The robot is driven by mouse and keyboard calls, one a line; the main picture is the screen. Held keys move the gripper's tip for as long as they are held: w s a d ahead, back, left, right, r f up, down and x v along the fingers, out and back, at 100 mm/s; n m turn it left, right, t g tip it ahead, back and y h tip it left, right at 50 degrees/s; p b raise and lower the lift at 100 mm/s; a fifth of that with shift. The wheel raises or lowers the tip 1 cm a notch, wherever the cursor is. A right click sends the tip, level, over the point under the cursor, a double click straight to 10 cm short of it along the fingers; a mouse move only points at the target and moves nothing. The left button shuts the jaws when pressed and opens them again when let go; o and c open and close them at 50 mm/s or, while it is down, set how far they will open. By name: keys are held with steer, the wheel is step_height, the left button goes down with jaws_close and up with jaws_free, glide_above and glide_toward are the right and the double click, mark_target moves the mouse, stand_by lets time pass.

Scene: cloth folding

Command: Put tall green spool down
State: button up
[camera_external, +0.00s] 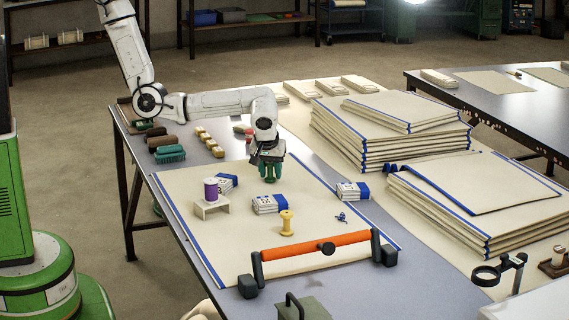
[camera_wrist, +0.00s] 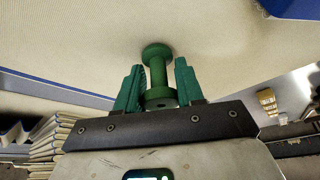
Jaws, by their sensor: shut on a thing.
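The tall green spool (camera_wrist: 157,70) is between the two green fingers of my gripper (camera_wrist: 157,76) in the wrist view, with a wide flange at each end. My gripper is shut on it. In the external view my gripper (camera_external: 270,176) points down over the cream cloth (camera_external: 330,218) with blue edge stripes, near its back edge. There the spool blends with the green fingers. I cannot tell whether the spool's lower end touches the cloth.
A purple spool (camera_external: 211,189) stands on a small stand (camera_external: 212,207). A yellow spool (camera_external: 287,222) stands on the cloth. Blue-and-white bundles (camera_external: 268,204) (camera_external: 352,191) lie near my gripper. An orange-handled bar (camera_external: 315,245) spans the front. Cloth stacks (camera_external: 385,130) rise at right.

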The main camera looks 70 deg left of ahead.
steer(key=shift+f, duration=0.2)
steer(key=o, duration=1)
steer(key=shift+r, duration=0.15)
